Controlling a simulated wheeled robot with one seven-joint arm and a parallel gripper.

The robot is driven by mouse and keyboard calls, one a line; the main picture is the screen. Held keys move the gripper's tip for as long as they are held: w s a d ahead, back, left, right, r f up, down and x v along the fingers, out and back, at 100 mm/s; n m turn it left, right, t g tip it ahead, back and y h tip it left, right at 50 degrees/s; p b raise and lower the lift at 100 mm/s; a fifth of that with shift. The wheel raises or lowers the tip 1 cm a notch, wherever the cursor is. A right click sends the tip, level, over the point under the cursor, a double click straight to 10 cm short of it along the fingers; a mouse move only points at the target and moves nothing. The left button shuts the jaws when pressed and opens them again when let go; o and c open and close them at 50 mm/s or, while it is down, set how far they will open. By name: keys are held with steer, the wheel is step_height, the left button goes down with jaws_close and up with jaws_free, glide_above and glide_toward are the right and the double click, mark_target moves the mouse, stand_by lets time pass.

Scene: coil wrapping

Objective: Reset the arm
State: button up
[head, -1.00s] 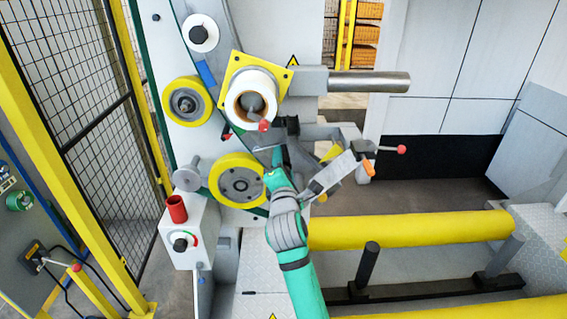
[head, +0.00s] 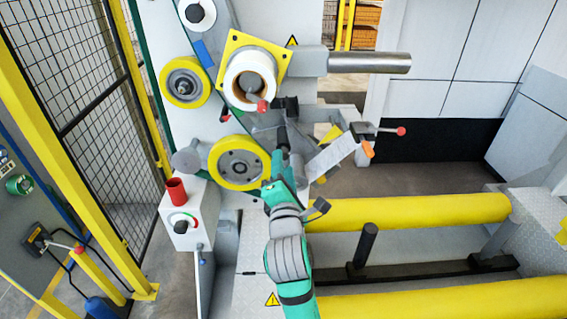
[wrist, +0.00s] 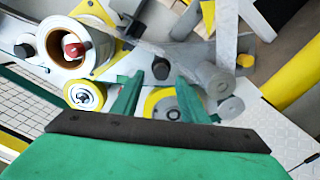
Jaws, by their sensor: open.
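My green arm (head: 290,250) reaches up from the bottom of the head view towards the wrapping machine. My gripper (wrist: 158,82) is open in the wrist view, with two green fingers apart and nothing held between them. In the head view its fingers are small and partly hidden against the machine, near the lower yellow-rimmed wheel (head: 240,164). The white tape roll (head: 249,80) sits on its yellow square plate above my gripper; it also shows at upper left in the wrist view (wrist: 68,47). I cannot tell whether the fingers touch anything.
A lever with a red knob (head: 401,131) and an orange handle stands right of my gripper. Yellow rollers (head: 420,210) lie at lower right. A yellow-posted mesh fence (head: 75,90) is at left.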

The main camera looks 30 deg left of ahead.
stand_by(0.4)
steer(key=s+d+f+m+t+h, duration=0.1)
steer(key=s+d+f+m+h, duration=0.1)
steer(key=s+d+f+m, duration=0.4)
steer(key=s+d+f+m+h, duration=0.2)
steer(key=s+d+f+m, duration=0.15)
steer(key=f+m, duration=0.45)
steer(key=s+d+f+m+t+h, duration=0.1)
steer(key=s+d+f+m+h, duration=0.1)
steer(key=s+d+f+m, duration=0.5)
steer(key=s+d+f+m+h, duration=0.1)
steer(key=s+d+f+m, duration=0.1)
steer(key=s, duration=0.5)
steer(key=s+d+f+m+g+h, duration=0.1)
steer(key=s+d+f+m, duration=0.2)
steer(key=s+d, duration=0.3)
steer(key=s+d+f+m+g+h, duration=0.1)
steer(key=s+d+f+m, duration=0.2)
steer(key=s, duration=0.6)
steer(key=shift+s+d+m, duration=0.2)
steer(key=shift+d+m, duration=0.2)
steer(key=shift+d, duration=0.25)
steer(key=shift+s+a, duration=0.1)
